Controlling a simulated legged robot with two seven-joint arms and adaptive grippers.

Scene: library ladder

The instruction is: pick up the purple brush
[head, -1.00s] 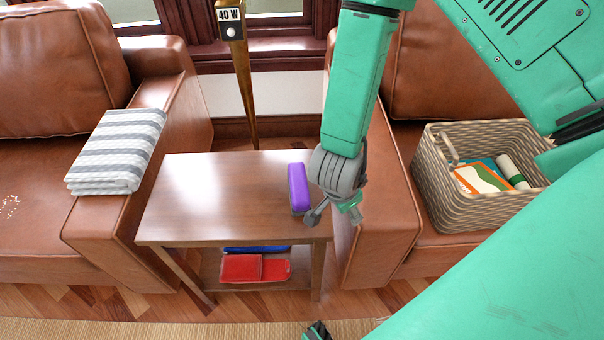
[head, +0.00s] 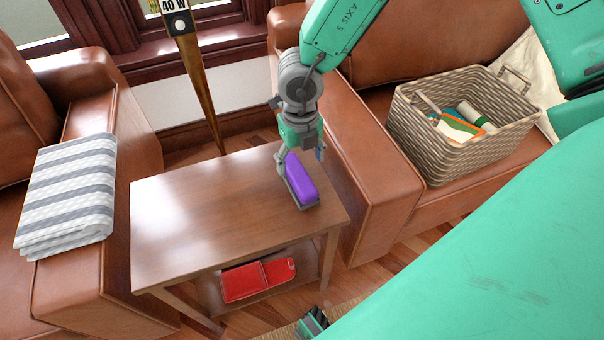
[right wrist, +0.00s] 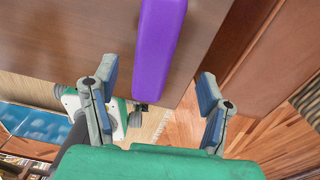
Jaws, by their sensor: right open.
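The purple brush (head: 301,178), a long purple block with a thin grey edge beneath it, lies on the right part of the brown wooden table (head: 200,215). My right gripper (head: 302,158) is open, its fingers parted at the brush's far end in the head view. In the right wrist view the brush (right wrist: 158,50) runs down from the top edge, between the lines of the two open blue-padded fingers (right wrist: 157,85). It is nearer the middle than either finger, and I see no finger pressed on it.
A red case (head: 257,279) lies on the table's lower shelf. A brown leather armchair arm (head: 375,165) stands close on the right, with a woven basket (head: 425,150) behind it. A striped folded cloth (head: 68,192) lies at left. The tabletop left of the brush is clear.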

